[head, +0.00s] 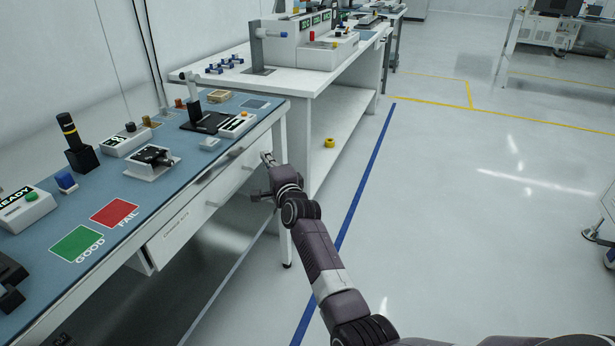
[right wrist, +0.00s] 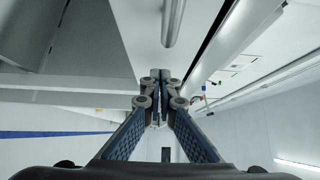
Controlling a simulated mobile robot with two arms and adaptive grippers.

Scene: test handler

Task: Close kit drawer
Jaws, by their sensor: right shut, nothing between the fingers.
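White drawer fronts sit below the blue-topped workbench in the head view. The nearer one (head: 176,236) bears a small label and looks close to flush. The farther one (head: 232,179) seems to stand out from the bench, with a dark gap above it; the label is too small to tell which is the kit drawer. My right gripper (head: 266,158) is at the far end of that front, shut and empty. In the right wrist view my shut fingers (right wrist: 158,76) point toward a white panel with a grey bar handle (right wrist: 173,22); contact cannot be told. My left gripper is out of view.
The blue bench top (head: 75,215) carries several devices and green and red GOOD and FAIL pads. A second white bench (head: 318,80) stands beyond, with a yellow roll (head: 330,142) below it. The floor to the right is open, marked by a blue line (head: 362,190).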

